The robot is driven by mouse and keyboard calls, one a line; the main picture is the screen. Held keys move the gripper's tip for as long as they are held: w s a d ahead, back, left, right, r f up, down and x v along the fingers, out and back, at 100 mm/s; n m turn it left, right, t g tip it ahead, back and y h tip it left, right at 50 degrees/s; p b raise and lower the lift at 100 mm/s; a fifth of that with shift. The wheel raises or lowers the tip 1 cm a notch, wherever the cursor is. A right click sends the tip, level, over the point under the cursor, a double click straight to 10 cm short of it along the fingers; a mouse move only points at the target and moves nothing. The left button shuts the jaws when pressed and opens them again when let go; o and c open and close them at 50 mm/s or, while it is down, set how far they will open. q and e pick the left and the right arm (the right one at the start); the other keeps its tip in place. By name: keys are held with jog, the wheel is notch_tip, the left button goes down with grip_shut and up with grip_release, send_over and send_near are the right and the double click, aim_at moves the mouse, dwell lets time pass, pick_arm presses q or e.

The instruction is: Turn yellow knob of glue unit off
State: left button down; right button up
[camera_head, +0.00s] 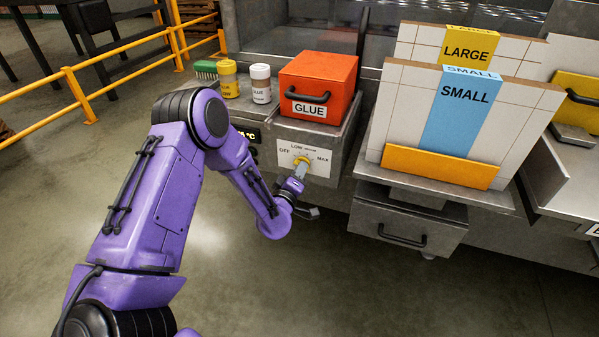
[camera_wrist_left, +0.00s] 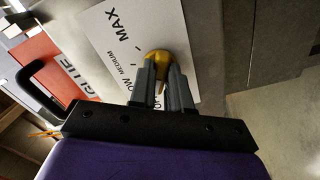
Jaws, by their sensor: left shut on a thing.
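The yellow knob (camera_head: 302,161) sits on the white dial plate (camera_head: 321,162) on the front of the glue unit. The plate reads OFF, LOW, MEDIUM and MAX. My left gripper (camera_head: 299,171) reaches the knob from the front and is shut on it. In the left wrist view the knob (camera_wrist_left: 159,57) shows between the tips of the two grey fingers, which hide part of it. The pointer's exact setting cannot be told. The orange GLUE box (camera_head: 318,80) with a black handle stands on top of the unit. My right gripper is not in view.
A yellow jar (camera_head: 229,80), a white jar (camera_head: 261,84) and a green brush (camera_head: 205,69) stand left of the GLUE box. A rack with LARGE and SMALL boards (camera_head: 463,110) stands to the right, above a drawer (camera_head: 405,225). Yellow railings (camera_head: 85,95) are at left.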

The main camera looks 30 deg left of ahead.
pick_arm(q)
jog(key=c, duration=1.1)
grip_release()
jog(key=b+v, duration=0.1)
jog(key=v, duration=0.9)
jog(key=shift+s+d+b, duration=0.1)
jog(key=shift+s+b, duration=0.2)
jog(key=shift+b, duration=0.05)
jog(key=s+d+f+m+g, duration=0.2)
jog(key=s+f+m+g, duration=0.4)
jog(key=s+f+g, duration=0.6)
jog(key=s+f, duration=0.3)
jog(key=s, duration=0.2)
jog(key=s+d+f+m+g+p, duration=0.1)
jog(key=s+f, duration=0.2)
jog(key=s, duration=0.2)
jog(key=s+f+m+g+p, duration=0.1)
jog(key=s+f, duration=0.2)
jog(key=s, duration=0.3)
jog(key=shift+d+f+h, duration=0.25)
jog(key=shift+d+h, duration=0.05)
jog(key=shift+d, duration=0.1)
